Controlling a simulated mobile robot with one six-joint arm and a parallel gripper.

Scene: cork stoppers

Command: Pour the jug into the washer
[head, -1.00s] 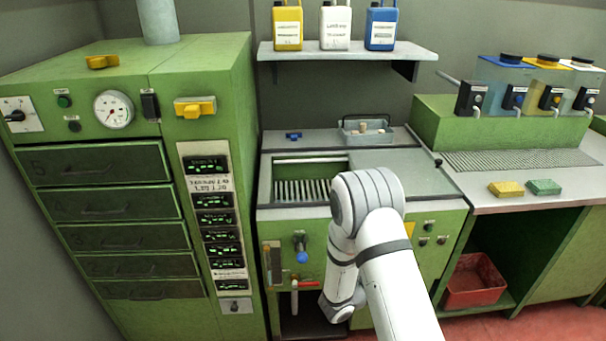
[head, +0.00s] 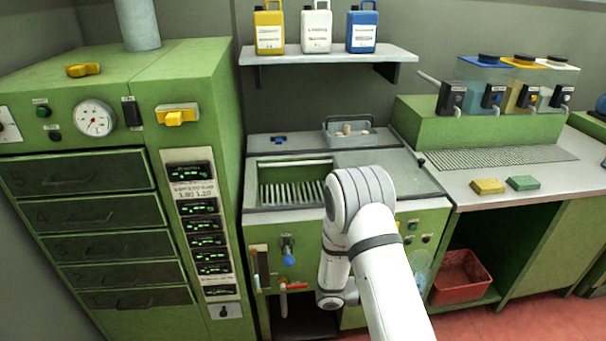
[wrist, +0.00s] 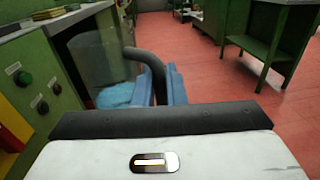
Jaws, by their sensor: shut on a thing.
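The jug (wrist: 98,55) is a clear vessel with blue liquid low inside and a dark curved handle. In the wrist view it is left of my gripper (wrist: 163,88), whose blue fingers are shut on the handle. In the head view a sliver of the jug (head: 421,270) shows right of my arm, in front of the green cabinet; my gripper is hidden there. The washer (head: 262,226) is the green machine with an open basin on top and slats inside. The jug is outside the basin, below its rim level.
A metal lid or plate (head: 400,172) covers the washer's right part. A wire-handled basket with corks (head: 347,134) stands behind the basin. A red tub (head: 461,277) sits under the right bench. Red floor (wrist: 205,50) is open to the right in the wrist view.

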